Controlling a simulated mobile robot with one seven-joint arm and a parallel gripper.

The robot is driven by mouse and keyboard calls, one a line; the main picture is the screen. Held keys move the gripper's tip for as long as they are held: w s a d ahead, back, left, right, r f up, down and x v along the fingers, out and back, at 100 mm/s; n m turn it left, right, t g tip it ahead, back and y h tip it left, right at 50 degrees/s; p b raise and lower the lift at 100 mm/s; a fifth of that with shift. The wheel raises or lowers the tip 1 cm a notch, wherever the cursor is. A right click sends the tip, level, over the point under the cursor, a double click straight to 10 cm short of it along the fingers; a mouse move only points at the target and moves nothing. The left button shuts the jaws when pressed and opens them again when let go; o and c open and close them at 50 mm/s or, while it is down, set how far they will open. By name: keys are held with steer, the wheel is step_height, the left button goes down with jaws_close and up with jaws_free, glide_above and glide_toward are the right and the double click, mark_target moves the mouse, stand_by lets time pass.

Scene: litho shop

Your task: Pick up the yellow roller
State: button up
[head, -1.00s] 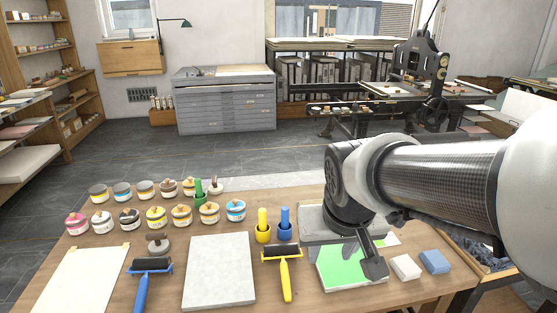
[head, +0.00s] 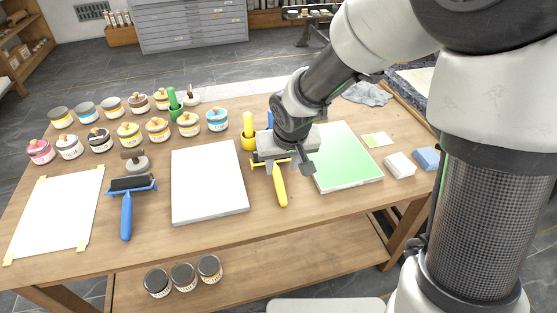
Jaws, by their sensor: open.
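The yellow roller (head: 281,190) lies on the wooden table (head: 215,240), its yellow handle pointing toward the front edge. Its roller head is largely hidden behind my gripper. My gripper (head: 290,160) is open and over the head end of the yellow roller, with one dark finger visible to the right of the handle. The frames do not show whether it touches the roller.
A blue roller (head: 126,212) lies to the left, past a pale slab (head: 207,182). A green sheet (head: 345,158) and white and blue blocks (head: 400,164) are on the right. Yellow (head: 248,130) and blue upright handles stand just behind. Several ink tins (head: 128,134) fill the back left.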

mark_target(279, 178)
steer(key=x, duration=0.2)
steer(key=shift+w+f+b, duration=0.15)
steer(key=shift+f+b, duration=0.15)
steer(key=shift+f, duration=0.05)
steer(key=x, duration=0.1)
steer(key=b+x, duration=0.1)
steer(key=x, duration=0.1)
steer(key=b+x, duration=0.1)
steer(key=shift+s+a+f, duration=0.15)
steer(key=shift+s+f, duration=0.05)
steer(key=shift+f, duration=0.3)
steer(key=shift+w+f, duration=0.15)
jaws_close()
